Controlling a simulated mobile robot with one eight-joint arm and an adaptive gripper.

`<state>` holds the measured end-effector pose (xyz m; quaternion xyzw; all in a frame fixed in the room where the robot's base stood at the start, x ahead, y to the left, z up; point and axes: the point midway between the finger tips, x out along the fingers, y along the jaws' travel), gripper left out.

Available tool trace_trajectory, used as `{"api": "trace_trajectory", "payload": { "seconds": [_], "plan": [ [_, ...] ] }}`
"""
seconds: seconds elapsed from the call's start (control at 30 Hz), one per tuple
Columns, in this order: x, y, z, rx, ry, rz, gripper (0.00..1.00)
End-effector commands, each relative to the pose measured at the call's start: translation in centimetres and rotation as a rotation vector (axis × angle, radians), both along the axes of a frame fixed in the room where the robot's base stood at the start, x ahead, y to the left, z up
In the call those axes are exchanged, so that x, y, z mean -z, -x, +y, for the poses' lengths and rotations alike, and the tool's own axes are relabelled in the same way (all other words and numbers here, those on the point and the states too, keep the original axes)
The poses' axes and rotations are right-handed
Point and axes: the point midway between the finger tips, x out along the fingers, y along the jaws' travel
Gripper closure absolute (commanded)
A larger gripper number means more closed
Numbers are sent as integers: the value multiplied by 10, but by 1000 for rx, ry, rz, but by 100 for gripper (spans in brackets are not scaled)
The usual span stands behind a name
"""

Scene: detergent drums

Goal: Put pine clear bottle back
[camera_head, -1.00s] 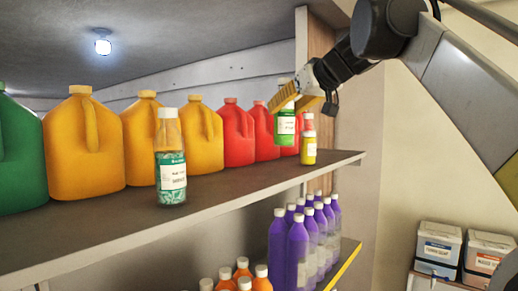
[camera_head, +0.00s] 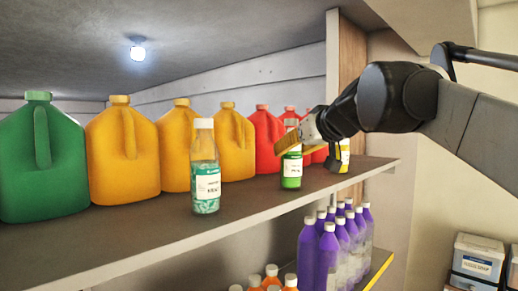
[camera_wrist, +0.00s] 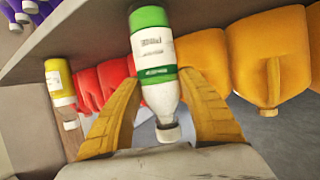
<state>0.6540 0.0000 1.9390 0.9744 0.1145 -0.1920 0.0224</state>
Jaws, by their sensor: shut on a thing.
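My gripper (camera_head: 288,143) is shut on a clear bottle with a white label and green bands and base (camera_head: 292,172). In the wrist view my yellow fingers (camera_wrist: 160,82) flank the held bottle (camera_wrist: 158,55), which appears cap-down there because that view is inverted. In the head view it is upright, its base at shelf level; I cannot tell whether it touches. A clear bottle with teal contents and a white cap (camera_head: 206,170) stands to its left. A small yellow bottle (camera_head: 344,158) stands to its right, partly hidden by my arm.
The shelf (camera_head: 240,210) has a free front edge. Behind stand a green jug (camera_head: 40,165), several yellow jugs (camera_head: 122,155) and red jugs (camera_head: 266,140). A wooden post (camera_head: 352,60) borders the right end. Purple bottles (camera_head: 310,250) stand on the shelf below.

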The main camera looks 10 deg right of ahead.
Motion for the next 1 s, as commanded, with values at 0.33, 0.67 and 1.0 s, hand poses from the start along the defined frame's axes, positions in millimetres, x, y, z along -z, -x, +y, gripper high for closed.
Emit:
{"api": "trace_trajectory", "payload": {
  "seconds": [0.33, 0.67, 1.0],
  "plan": [
    [2, 0, 0, 0, 0, 0, 32],
    [-6, 17, -4, 1, -2, 0, 32],
    [-34, 84, -21, 2, 0, 0, 32]
  ]
}}
